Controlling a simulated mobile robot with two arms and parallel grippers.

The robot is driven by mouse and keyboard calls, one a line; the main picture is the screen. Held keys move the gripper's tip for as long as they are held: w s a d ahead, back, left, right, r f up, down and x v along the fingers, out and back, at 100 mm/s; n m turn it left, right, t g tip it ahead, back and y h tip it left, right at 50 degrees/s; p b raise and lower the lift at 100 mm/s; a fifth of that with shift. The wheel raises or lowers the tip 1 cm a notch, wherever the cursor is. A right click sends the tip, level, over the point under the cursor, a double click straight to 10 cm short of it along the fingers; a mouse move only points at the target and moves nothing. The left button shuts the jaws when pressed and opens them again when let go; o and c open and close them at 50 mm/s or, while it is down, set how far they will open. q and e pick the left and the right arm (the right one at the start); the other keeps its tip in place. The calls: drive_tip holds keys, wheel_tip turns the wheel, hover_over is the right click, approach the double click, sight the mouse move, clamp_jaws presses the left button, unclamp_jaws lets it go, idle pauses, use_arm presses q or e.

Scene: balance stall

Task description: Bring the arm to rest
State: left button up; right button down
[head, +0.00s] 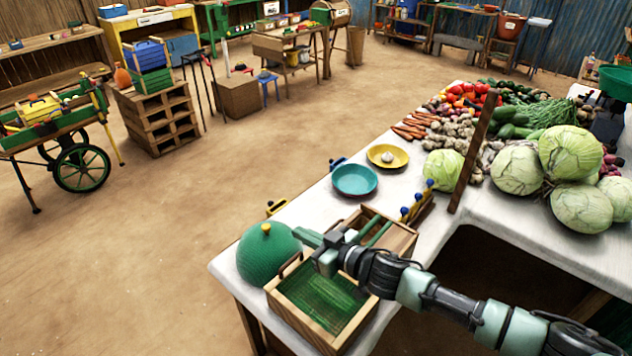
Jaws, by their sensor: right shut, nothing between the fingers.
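My right arm (415,287) comes in from the lower right and reaches left over the counter. My right gripper (311,237) is shut and empty, just right of a green ribbed dome with a yellow knob (268,262). It is above the back of a wooden box with a green inside (331,335); I cannot tell whether it touches anything. A second wooden box (402,240) is partly hidden behind the gripper and wrist. A dark brown bar (473,150) stands tilted on the counter farther back. My left gripper is not in view.
The white counter (318,206) holds a teal bowl (354,180), a yellow dish (387,156), a row of blue knobs (405,212) and cabbages (569,153) with other vegetables. A cart (82,168) and crates (158,118) stand across the open dirt floor.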

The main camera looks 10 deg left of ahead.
drive_tip(key=s+f+m+t+h, duration=0.1)
drive_tip(key=s+m+t+h, duration=0.1)
drive_tip(key=s+m, duration=0.3)
drive_tip(key=s+d+f+m+g+h, duration=0.1)
drive_tip(key=s+d+f+g+h, duration=0.15)
drive_tip(key=s+d, duration=0.75)
drive_tip(key=s+d+f+m+g+h, duration=0.2)
drive_tip(key=s+d+f+h, duration=0.15)
drive_tip(key=s+d, duration=0.65)
drive_tip(key=s+d+f+m+g+h, duration=0.1)
drive_tip(key=s+d+f+g+h, duration=0.2)
drive_tip(key=s+d, duration=0.7)
wheel_tip(320, 180, down, 26)
drive_tip(key=f+g+h+b, duration=0.1)
drive_tip(key=b, duration=0.1)
drive_tip(key=s+d+f+g+b, duration=0.1)
drive_tip(key=s+d+f+b, duration=0.1)
drive_tip(key=s+f, duration=1.5)
drive_tip(key=shift+s+d+f+h, duration=0.35)
drive_tip(key=shift+d+f, duration=0.1)
drive_tip(key=shift+f, duration=0.4)
